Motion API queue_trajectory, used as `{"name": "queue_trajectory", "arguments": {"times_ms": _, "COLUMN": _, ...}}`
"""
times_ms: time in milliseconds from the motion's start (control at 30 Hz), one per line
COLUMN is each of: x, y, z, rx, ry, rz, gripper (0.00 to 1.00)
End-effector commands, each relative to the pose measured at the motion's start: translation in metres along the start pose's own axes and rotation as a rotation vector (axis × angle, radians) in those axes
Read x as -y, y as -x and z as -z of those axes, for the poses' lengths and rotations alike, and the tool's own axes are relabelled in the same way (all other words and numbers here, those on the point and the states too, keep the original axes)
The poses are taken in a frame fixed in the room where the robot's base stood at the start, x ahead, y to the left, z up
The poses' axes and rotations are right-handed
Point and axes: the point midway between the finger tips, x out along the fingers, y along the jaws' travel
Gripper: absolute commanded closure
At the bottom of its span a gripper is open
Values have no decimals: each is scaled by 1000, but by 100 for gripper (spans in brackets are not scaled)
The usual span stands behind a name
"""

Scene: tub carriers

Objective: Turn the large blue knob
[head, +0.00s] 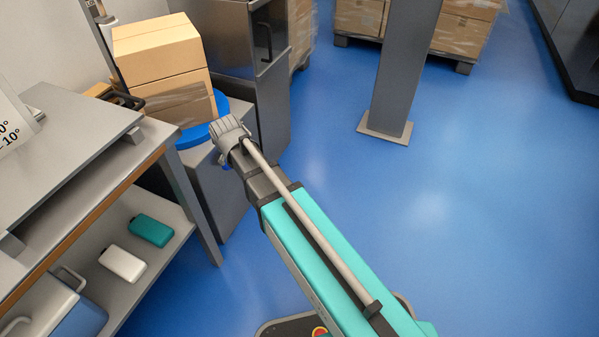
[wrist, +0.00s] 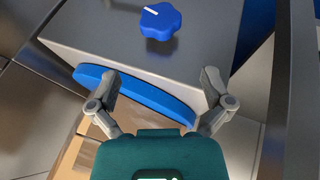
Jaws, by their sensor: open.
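The large blue knob (wrist: 161,21) shows at the top of the wrist view, lobed, with a white line on its face. It sits on a flat grey panel of a metal housing (wrist: 205,62). My gripper (wrist: 160,82) is open and empty, its two fingers spread wide. The knob lies beyond the fingertips and is untouched.
A curved blue rim (wrist: 135,94) crosses between my fingers in the wrist view. A metal bench (head: 75,165) is at left, a grey cabinet (head: 268,90) behind, and a post (head: 400,70) right. Floor at right is clear.

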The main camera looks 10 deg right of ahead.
Motion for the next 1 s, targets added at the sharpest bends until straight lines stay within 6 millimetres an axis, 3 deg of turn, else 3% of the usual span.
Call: {"name": "queue_trajectory", "arguments": {"times_ms": 1000, "x": -10, "y": 43, "z": -139, "rx": 254, "ry": -466, "rz": 110, "gripper": 0}}
